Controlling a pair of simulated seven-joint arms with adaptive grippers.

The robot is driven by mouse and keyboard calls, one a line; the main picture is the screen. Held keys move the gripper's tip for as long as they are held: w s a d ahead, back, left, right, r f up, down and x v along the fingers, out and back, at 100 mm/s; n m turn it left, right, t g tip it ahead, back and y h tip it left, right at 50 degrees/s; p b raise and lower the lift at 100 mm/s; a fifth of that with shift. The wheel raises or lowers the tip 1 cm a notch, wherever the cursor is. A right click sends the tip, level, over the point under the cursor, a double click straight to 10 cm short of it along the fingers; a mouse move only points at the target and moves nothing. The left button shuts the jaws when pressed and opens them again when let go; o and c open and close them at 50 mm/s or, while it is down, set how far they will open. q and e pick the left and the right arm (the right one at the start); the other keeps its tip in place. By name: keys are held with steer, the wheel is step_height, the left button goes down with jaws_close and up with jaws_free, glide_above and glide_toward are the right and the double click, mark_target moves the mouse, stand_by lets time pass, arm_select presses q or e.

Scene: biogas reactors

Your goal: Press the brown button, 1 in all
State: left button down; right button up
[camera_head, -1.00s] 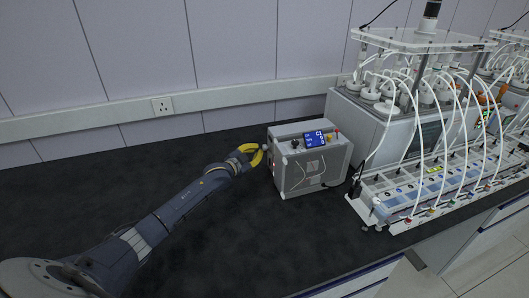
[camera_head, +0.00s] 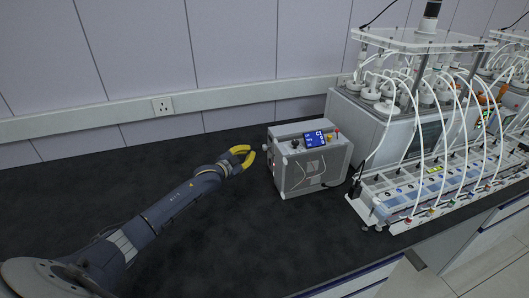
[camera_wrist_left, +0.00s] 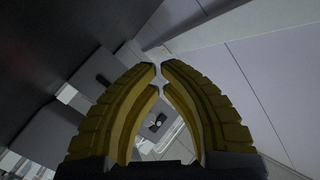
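A grey control box (camera_head: 325,168) stands on the dark bench, with a blue display (camera_head: 315,139) on its sloped top. Small coloured controls sit around the display: a dark knob (camera_head: 294,144), a yellow one (camera_head: 329,138) and a red one (camera_head: 337,130). I cannot pick out a brown button for certain. My left gripper (camera_head: 252,151) is just left of the box, apart from it, with nothing held. In the left wrist view its yellow fingertips (camera_wrist_left: 160,70) almost meet. A small dark fitting (camera_wrist_left: 158,122) shows between the fingers. My right gripper is not in view.
A reactor rig (camera_head: 420,110) with many white tubes stands right of the box, with a long low panel (camera_head: 440,187) in front. A wall socket (camera_head: 162,105) is behind.

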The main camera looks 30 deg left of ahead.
arm_select(q)
steer(key=shift+s+a, duration=0.85)
steer(key=shift+s, duration=0.05)
